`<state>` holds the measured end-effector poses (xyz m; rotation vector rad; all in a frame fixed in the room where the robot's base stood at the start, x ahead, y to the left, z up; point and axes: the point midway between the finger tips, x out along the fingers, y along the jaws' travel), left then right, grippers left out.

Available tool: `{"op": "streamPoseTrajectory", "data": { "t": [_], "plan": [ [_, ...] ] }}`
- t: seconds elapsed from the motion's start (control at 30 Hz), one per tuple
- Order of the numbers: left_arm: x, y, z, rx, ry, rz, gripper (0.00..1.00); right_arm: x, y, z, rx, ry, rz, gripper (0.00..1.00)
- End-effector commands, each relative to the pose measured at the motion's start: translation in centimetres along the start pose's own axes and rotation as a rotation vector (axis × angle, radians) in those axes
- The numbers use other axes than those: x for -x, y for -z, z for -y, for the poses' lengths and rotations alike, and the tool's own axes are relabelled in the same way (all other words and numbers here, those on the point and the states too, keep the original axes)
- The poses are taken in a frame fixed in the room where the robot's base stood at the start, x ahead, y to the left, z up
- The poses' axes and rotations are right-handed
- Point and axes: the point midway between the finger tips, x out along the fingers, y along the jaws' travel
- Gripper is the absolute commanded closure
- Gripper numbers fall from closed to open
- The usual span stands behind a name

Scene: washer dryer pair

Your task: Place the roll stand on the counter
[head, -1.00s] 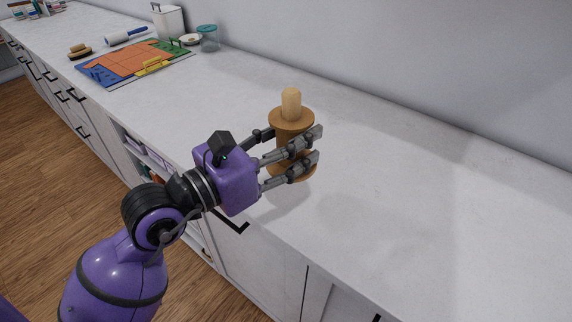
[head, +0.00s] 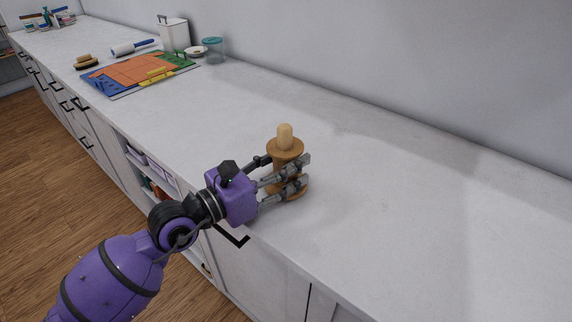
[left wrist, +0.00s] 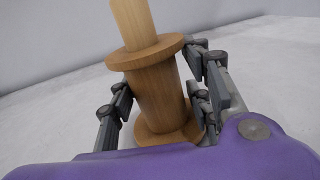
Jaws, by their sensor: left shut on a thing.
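The roll stand (head: 285,147) is a wooden spool with round flanges at top and bottom and a paler peg on top. It is upright at the front part of the white counter (head: 370,220). My left gripper (head: 283,179) is shut around its middle, between the flanges. In the left wrist view the roll stand (left wrist: 158,92) stands between the fingers of my left gripper (left wrist: 165,100), tilted in the picture. Its base is at or very close to the counter top; I cannot tell whether it touches. My right gripper is not in view.
A colourful board (head: 140,72), a lint roller (head: 130,47), a brush (head: 86,62), a white bin (head: 174,35) and a teal-lidded jar (head: 213,50) stand farther back. The counter right of the roll stand is clear. A wall runs behind.

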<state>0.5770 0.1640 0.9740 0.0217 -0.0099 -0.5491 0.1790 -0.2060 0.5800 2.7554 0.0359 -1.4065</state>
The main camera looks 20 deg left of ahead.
Motion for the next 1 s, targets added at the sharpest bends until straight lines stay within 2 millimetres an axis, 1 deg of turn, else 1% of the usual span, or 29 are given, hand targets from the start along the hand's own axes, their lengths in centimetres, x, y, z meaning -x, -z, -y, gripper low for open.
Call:
{"op": "streamPoseTrajectory", "data": {
  "t": [0.03,0.07,0.13,0.2,0.4,0.57,0.67,1.0],
  "plan": [
    [0.0,-0.1,0.0,0.001,0.0,0.001,0.94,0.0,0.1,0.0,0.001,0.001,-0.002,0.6],
    [0.0,0.1,0.0,0.002,0.001,-0.002,0.51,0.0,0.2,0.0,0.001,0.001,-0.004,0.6],
    [0.0,0.1,0.0,0.002,0.001,-0.002,0.42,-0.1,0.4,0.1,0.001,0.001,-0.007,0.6],
    [0.0,0.1,0.0,0.002,0.001,-0.002,0.35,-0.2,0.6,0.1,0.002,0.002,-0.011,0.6],
    [0.0,0.0,0.0,0.001,0.0,-0.002,0.35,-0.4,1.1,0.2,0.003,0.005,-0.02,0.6],
    [0.4,0.1,0.0,0.001,0.0,-0.003,0.35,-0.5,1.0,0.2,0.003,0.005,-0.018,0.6],
    [1.6,0.3,0.0,0.002,0.0,-0.005,0.35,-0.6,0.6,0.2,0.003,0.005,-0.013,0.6],
    [8.6,0.6,0.1,0.001,0.001,-0.01,0.35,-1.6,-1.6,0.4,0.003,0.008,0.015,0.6]
  ]
}}
